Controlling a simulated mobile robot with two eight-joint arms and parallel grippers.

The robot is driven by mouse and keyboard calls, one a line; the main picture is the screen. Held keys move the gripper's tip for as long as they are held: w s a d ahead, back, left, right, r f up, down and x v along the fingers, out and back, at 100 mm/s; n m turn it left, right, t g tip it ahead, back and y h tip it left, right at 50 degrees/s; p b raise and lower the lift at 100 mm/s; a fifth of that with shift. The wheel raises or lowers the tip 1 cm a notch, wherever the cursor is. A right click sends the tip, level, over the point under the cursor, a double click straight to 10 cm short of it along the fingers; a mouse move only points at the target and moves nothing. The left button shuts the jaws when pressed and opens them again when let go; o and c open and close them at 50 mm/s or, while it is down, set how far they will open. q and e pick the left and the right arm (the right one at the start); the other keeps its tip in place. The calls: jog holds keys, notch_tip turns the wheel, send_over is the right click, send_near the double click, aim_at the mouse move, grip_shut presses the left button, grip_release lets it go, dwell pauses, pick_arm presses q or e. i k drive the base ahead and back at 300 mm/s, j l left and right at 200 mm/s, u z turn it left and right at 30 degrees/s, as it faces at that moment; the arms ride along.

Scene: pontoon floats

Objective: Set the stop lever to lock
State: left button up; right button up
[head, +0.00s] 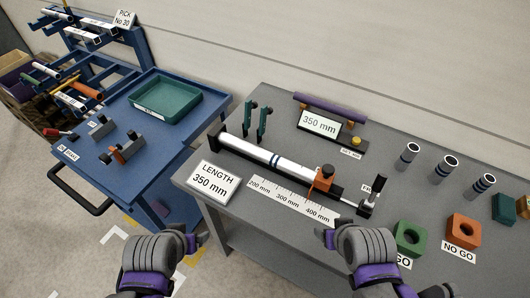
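A measuring fixture lies on the grey bench with a silver tube (262,157) in it. An orange stop (322,181) with a black knob on top sits at the tube's right end, above the scale strip (290,198). A black upright lever-like part (379,185) stands at the fixture's far right end, beside a small, partly hidden label starting with F. I cannot read which setting the lever is at. My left gripper (202,238) is low, off the bench's front left corner. My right gripper (326,237) is near the bench's front edge, below the scale. Both are apart from the fixture.
A LENGTH 350 mm sign (213,182) stands at the front left. A 350 mm display (320,123), several short tubes, a green GO block (411,237) and an orange NO GO block (463,230) are also on the bench. A blue cart (190,135) with a green tray stands left.

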aim_at(381, 179)
jog(key=l+z, duration=0.1)
jog(key=z, duration=0.25)
jog(key=k+l+z, duration=0.1)
jog(key=z, duration=0.25)
jog(key=l+z, duration=0.15)
jog(key=z, duration=0.2)
jog(key=k+l, duration=0.05)
